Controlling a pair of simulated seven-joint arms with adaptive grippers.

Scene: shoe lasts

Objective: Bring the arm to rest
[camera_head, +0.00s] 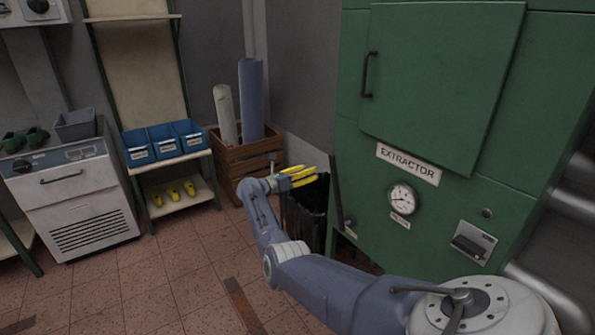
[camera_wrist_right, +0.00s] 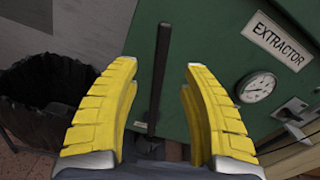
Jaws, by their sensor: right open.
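My right arm (camera_head: 330,285) reaches from the lower right toward the middle of the head view. Its gripper (camera_head: 312,175) has yellow fingers and stands in front of the black bin, beside the green extractor cabinet. In the right wrist view the gripper (camera_wrist_right: 160,100) is open, with its two yellow fingers apart. Nothing is held between them; a dark upright bar on the cabinet's edge shows behind the gap. My left gripper is not in view.
The green extractor (camera_head: 440,70) fills the right side. A black-lined bin (camera_head: 308,215) stands close to the gripper. A wooden crate (camera_head: 240,160) holds rolls. Blue bins (camera_head: 165,142) and yellow lasts (camera_head: 172,193) sit on a rack. A grey machine (camera_head: 80,200) stands left. The tiled floor between is mostly clear.

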